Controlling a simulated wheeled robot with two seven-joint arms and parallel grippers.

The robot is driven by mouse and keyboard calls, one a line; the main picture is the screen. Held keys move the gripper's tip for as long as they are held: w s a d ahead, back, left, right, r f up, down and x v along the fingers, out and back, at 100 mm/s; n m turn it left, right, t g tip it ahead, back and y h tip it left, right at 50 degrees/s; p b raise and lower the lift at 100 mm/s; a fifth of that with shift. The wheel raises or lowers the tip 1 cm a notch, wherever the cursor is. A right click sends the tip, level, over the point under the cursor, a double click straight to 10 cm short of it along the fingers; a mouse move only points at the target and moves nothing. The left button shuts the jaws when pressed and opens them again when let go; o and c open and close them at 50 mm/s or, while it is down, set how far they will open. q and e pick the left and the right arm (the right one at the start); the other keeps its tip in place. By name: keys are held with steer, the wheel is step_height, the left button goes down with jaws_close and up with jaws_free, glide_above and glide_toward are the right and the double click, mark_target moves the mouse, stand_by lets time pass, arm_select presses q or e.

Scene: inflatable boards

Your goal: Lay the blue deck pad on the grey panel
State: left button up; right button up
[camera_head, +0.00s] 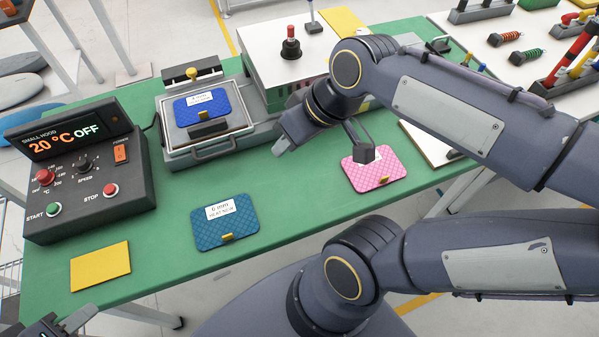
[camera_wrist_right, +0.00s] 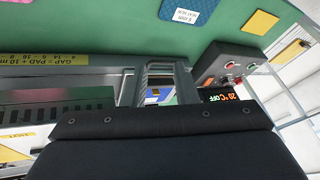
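A blue pad (camera_head: 203,105) with a white label and a yellow tab lies inside a grey framed tray (camera_head: 215,148), on a light surface; which surface is the grey panel I cannot tell for sure. A second, teal-blue pad (camera_head: 240,228) with a white label lies on the green table in front of it; it also shows in the right wrist view (camera_wrist_right: 172,18). My right gripper (camera_head: 325,148) hangs above the table, right of the tray, its fingers apart with no pad between them. My left gripper (camera_head: 55,325) is cut off at the bottom left; its fingers are unclear.
A pink pad (camera_head: 368,178) lies below the right gripper. A yellow pad (camera_head: 100,267) lies at the table's front left. A control box (camera_head: 85,195) reads 20 °C OFF. A white-topped machine (camera_head: 290,65) stands behind. The green table (camera_head: 290,215) is clear between the teal-blue and pink pads.

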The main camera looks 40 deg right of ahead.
steer(key=s+a+f+m+t, duration=0.1)
steer(key=s+f+m, duration=0.2)
steer(key=s+f, duration=0.1)
steer(key=shift+s+a, duration=0.35)
steer(key=shift+a, duration=0.05)
